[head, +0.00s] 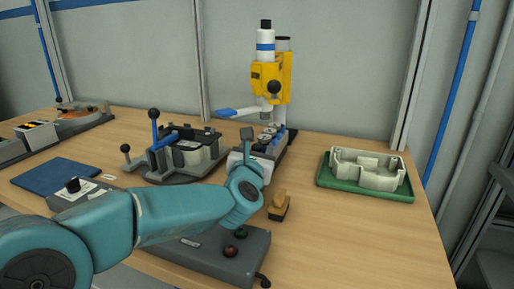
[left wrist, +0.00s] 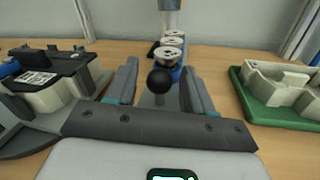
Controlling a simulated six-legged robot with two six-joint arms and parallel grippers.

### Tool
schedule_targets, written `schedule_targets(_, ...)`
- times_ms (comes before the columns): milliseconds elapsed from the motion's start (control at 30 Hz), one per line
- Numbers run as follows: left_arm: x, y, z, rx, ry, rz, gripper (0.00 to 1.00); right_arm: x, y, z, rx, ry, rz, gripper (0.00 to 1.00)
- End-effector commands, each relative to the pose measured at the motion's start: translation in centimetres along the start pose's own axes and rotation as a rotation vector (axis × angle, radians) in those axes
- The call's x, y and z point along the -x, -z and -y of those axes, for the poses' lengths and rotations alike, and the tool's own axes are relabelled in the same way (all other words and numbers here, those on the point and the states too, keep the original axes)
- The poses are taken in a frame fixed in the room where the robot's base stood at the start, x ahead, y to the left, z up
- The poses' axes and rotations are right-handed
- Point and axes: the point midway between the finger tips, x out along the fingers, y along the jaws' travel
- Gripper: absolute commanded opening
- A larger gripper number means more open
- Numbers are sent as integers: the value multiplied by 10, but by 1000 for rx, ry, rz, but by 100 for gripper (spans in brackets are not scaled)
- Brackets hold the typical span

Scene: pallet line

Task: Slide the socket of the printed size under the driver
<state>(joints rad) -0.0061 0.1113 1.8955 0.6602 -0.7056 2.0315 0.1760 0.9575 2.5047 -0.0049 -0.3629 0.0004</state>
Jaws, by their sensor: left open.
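The yellow driver (head: 270,78) stands upright at the back of the table, with a blue lever on its left. Below it a slide with several round metal sockets (head: 268,134) runs toward me. In the left wrist view the sockets (left wrist: 172,40) sit in a row, and a black ball knob (left wrist: 160,79) stands at the near end. My left gripper (left wrist: 160,82) is open, with one finger on each side of the knob; whether they touch it I cannot tell. In the head view my left gripper (head: 250,153) is partly hidden by its own wrist. No printed size is legible.
A clamp fixture (head: 185,155) with upright handles stands left of the slide. A green tray (head: 362,186) holding a pale housing lies at right. A wooden-handled item (head: 279,205) and a grey button box (head: 225,258) are nearer me. The right front table is clear.

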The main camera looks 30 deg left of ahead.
Motion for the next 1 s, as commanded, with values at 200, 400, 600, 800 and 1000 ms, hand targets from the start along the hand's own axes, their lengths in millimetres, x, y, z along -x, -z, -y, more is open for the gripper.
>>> schedule_targets(200, -7, 0, 0, 0, -1, 0, 52, 0, 0, 0, 0, 0, 0, 100)
schedule_targets(400, -6, 0, 0, 1, -1, 0, 29, 0, 0, 0, 0, 0, 0, 100)
schedule_targets(600, -6, 0, 0, 1, -1, 0, 0, 0, 0, 0, 0, 0, 0, 100)
schedule_targets(800, 20, 3, -5, 4, -2, 4, 0, -16, 0, -6, 0, 0, 0, 100)
schedule_targets(1000, 39, 2, -9, 1, -1, 3, 0, -22, 0, -8, 0, 0, 0, 100)
